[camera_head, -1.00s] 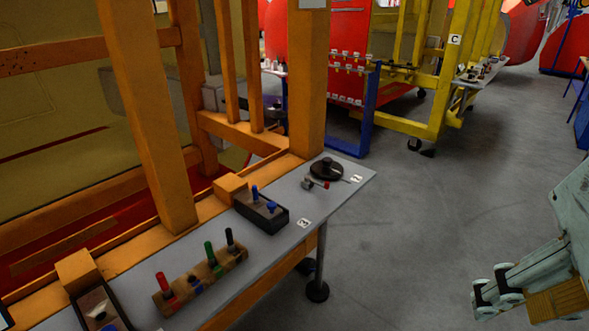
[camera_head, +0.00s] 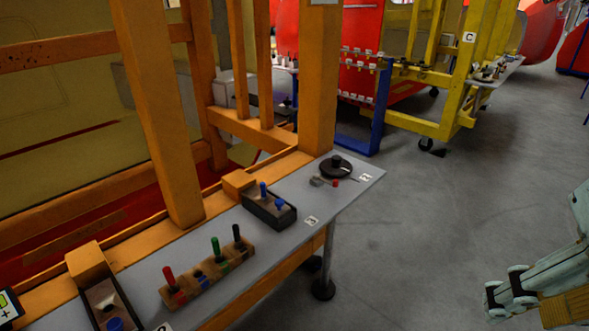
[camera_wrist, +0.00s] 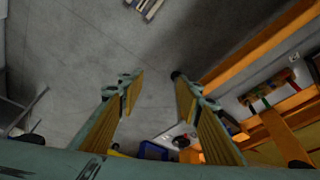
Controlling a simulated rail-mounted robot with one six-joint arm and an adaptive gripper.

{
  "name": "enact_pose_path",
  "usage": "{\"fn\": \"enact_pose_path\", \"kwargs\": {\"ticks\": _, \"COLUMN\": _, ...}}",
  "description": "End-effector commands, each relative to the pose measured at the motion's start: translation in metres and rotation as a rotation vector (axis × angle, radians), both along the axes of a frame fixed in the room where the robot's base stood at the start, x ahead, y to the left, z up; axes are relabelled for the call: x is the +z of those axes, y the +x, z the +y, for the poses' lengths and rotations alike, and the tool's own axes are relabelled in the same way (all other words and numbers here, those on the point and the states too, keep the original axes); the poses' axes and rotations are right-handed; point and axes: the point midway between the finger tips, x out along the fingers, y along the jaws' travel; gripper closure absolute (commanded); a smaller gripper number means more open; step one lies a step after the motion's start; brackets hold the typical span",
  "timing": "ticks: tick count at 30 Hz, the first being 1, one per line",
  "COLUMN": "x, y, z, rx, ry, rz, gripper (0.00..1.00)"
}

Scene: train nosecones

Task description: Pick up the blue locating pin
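Several blue pins show in the head view, and I cannot tell which one the task means. A blue pin (camera_head: 263,190) stands upright in a dark box (camera_head: 285,222) on the grey shelf (camera_head: 220,292). A second blue pin (camera_head: 280,203) sits lower in the same box. A wooden block (camera_head: 235,262) holds red, green and black pins and a low blue piece (camera_head: 200,276). A blue knob (camera_head: 115,324) shows in the nearest box, cut off by the frame. My gripper (camera_head: 505,297) is over the floor, right of the shelf. In the wrist view its fingers (camera_wrist: 158,76) are apart and empty.
An orange frame (camera_head: 160,120) rises behind the shelf. A black round knob (camera_head: 337,167) sits near the shelf's far end. A yellow frame (camera_head: 440,110) stands farther back. The floor (camera_head: 420,220) between the shelf and my gripper is clear.

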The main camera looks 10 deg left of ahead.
Motion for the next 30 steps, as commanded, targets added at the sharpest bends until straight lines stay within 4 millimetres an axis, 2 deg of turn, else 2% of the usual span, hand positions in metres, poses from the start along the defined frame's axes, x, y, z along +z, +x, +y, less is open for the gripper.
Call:
{"fn": "enact_pose_path", "kwargs": {"ticks": 4, "x": 0.000, "y": 0.000, "z": 0.000, "rx": 0.000, "ry": 0.000, "rz": 0.000, "gripper": 0.68}}
{"fn": "enact_pose_path", "kwargs": {"ticks": 6, "x": 0.000, "y": 0.000, "z": 0.000, "rx": 0.000, "ry": 0.000, "rz": 0.000, "gripper": 0.73}}
{"fn": "enact_pose_path", "kwargs": {"ticks": 19, "x": 0.003, "y": 0.004, "z": 0.001, "rx": 0.007, "ry": -0.001, "rz": 0.002, "gripper": 0.73}}
{"fn": "enact_pose_path", "kwargs": {"ticks": 25, "x": 0.012, "y": 0.020, "z": 0.005, "rx": 0.035, "ry": -0.006, "rz": 0.011, "gripper": 0.73}}
{"fn": "enact_pose_path", "kwargs": {"ticks": 30, "x": 0.026, "y": 0.044, "z": 0.011, "rx": 0.077, "ry": -0.014, "rz": 0.023, "gripper": 0.73}}
